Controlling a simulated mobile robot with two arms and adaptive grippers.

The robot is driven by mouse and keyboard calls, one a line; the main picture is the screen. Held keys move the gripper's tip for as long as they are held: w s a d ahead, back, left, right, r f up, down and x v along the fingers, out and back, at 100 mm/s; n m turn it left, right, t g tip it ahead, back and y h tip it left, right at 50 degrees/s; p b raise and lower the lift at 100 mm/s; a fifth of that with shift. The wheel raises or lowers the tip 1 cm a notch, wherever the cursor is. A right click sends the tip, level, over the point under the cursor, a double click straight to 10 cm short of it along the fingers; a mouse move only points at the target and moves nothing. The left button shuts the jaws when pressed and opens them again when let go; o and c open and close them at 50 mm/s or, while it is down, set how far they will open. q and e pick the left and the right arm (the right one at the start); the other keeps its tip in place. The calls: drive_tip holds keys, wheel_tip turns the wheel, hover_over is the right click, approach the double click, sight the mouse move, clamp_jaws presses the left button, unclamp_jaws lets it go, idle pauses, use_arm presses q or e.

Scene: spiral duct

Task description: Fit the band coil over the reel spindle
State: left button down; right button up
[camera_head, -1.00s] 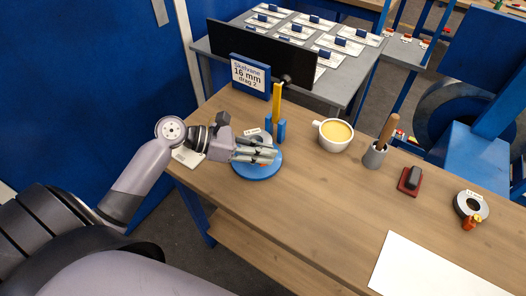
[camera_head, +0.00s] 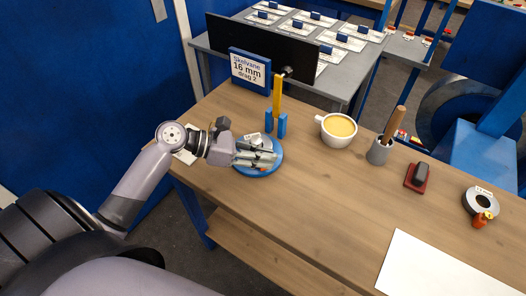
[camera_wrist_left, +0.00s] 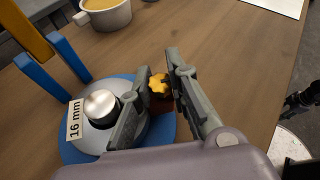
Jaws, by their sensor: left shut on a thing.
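The band coil (camera_wrist_left: 95,138) is a grey ring tagged "16 mm"; it also shows in the head view (camera_head: 258,142). The reel spindle (camera_wrist_left: 100,104) is a silver round-topped post that shows through the coil's middle, so the coil appears to be around it. The blue round reel base (camera_wrist_left: 163,131) lies under the coil; whether the coil rests flat on it is hidden. My right gripper is not in view.
Blue posts with a yellow arm (camera_head: 277,98) stand just behind the reel base. A cup (camera_head: 336,131), a grey pot (camera_head: 379,152), a red-based block (camera_head: 417,177) and another coil (camera_head: 480,201) stand to the right.

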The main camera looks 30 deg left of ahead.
use_arm(q)
drive_tip(key=shift+f, duration=0.15)
drive_tip(key=c, duration=1.4)
unclamp_jaws()
drive_tip(key=shift+c, duration=0.2)
drive_tip(key=shift+f, duration=0.1)
drive_tip(key=shift+s, duration=0.1)
drive_tip(key=v, duration=1.2)
